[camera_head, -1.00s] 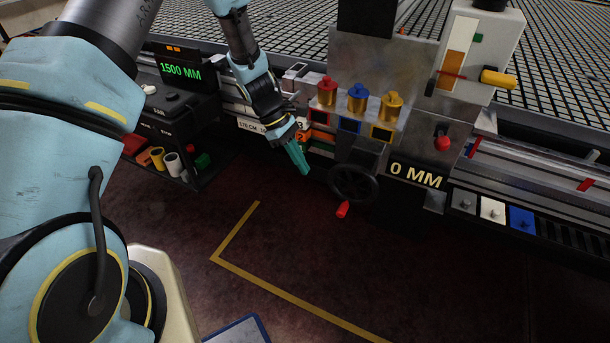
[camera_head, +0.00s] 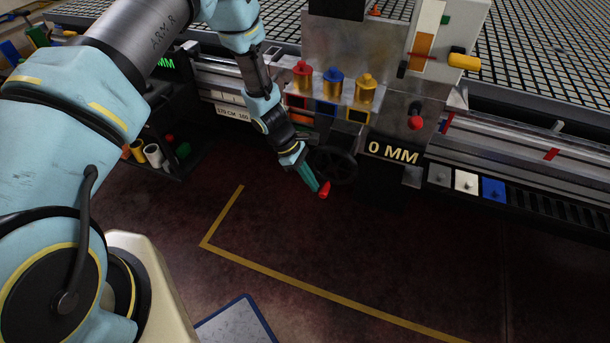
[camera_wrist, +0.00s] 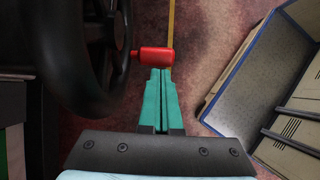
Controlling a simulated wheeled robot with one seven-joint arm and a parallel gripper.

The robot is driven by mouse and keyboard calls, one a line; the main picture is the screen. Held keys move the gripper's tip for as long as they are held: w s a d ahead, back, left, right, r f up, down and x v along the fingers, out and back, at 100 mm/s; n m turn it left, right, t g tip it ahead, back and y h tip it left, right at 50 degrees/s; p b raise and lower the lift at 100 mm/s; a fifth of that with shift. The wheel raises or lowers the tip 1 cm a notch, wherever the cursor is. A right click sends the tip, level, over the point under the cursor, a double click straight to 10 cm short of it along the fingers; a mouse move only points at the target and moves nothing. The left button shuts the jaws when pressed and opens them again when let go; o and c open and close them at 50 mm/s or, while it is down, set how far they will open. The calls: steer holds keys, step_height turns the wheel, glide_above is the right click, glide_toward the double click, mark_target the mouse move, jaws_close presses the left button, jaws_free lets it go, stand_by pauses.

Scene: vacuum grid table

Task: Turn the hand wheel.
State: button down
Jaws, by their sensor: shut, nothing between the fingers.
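The hand wheel (camera_head: 335,165) is black and spoked, upright on the front of the machine below the metal carriage. Its red handle (camera_head: 324,190) sticks out at the wheel's lower left. My gripper (camera_head: 317,186) is at the handle, its teal fingers shut with nothing between them. In the wrist view the wheel (camera_wrist: 108,45) stands at upper left. The red handle (camera_wrist: 153,56) lies across the tips of my shut fingers (camera_wrist: 160,76). I cannot tell whether the tips touch it.
Red, blue and gold knobs (camera_head: 333,85) stand above the wheel. A "0 MM" display (camera_head: 393,153) is to its right. A shelf with coloured rolls (camera_head: 153,155) is at left. A blue-edged panel (camera_wrist: 240,85) lies right of my fingers.

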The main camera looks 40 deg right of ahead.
steer(key=shift+f, duration=0.15)
steer(key=shift+s+d+f+g+h+b, duration=0.2)
steer(key=shift+s+g+h+b, duration=0.2)
steer(key=shift+g+b, duration=0.65)
steer(key=shift+s+d+f+g+h+b, duration=0.3)
steer(key=shift+g+h+b, duration=0.25)
steer(key=shift+b, duration=1)
steer(key=shift+s+d+f+g+h+b, duration=0.15)
steer(key=shift+s+g+h+b, duration=0.3)
steer(key=shift+g+b, duration=0.6)
steer(key=shift+t, duration=0.25)
